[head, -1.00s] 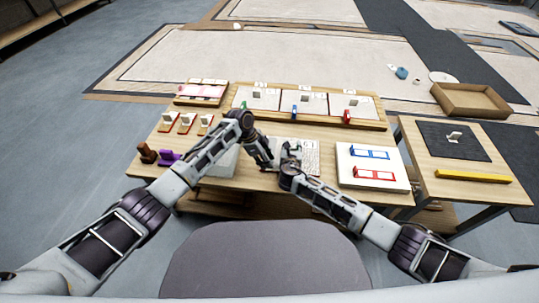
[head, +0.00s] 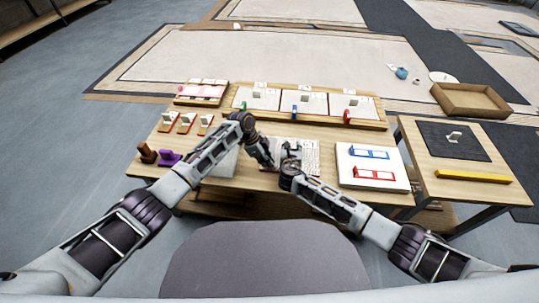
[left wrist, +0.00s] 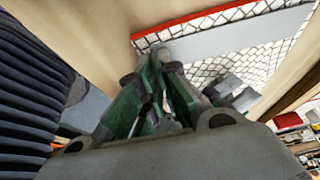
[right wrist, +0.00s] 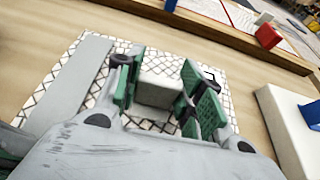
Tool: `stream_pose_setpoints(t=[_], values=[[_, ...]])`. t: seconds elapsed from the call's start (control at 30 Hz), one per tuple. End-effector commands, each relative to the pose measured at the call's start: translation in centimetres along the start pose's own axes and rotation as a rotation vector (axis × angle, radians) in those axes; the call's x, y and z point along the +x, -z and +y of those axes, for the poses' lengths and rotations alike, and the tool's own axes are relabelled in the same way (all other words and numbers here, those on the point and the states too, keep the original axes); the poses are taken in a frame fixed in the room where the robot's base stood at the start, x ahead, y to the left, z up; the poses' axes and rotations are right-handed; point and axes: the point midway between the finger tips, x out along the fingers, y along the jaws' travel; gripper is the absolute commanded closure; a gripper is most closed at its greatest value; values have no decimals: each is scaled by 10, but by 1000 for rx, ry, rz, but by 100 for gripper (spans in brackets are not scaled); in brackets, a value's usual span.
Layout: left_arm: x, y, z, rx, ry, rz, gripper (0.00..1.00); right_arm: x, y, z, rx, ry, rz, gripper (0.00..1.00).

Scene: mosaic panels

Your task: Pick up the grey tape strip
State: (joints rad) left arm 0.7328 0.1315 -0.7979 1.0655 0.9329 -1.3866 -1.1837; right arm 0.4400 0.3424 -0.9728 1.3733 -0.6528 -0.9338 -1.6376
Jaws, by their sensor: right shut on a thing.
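The grey tape strip (right wrist: 70,85) lies flat along the left side of a white-tiled mosaic panel (right wrist: 135,48) in the right wrist view. The left wrist view shows the strip (left wrist: 235,36) beside the panel's red edge. My left gripper (left wrist: 158,62) is at the strip's near end, its fingers drawn together; whether they touch the strip is hidden. My right gripper (right wrist: 160,82) is shut on a pale block (right wrist: 158,88) over the panel. In the head view, my left gripper (head: 270,164) is just left of my right gripper (head: 290,150).
A white board with blue and red frames (head: 372,182) is right of the panel. Several small pale blocks on red bases (head: 185,120) stand back left, with brown and purple tools (head: 168,158) before them. A side table (head: 440,160) holds a yellow bar (head: 473,176).

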Motion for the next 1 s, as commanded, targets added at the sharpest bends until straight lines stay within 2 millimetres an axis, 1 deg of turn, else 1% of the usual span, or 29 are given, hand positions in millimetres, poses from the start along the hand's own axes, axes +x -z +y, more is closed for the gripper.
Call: stream_pose_setpoints(t=[0.27, 0.47, 0.67, 1.0], values=[[-1, 0, 0, 0, 1, 0, 100, 0, 0, 0, 0, 0, 0, 100], [-10, 4, -1, 2, 2, 1, 100, 0, 0, 0, 0, 0, 0, 100], [-32, 14, -2, 3, 3, 2, 100, 0, 0, 0, 0, 0, 1, 100], [-77, 32, -2, 1, 2, 0, 100, 0, 0, -1, 1, 2, 1, 100]])
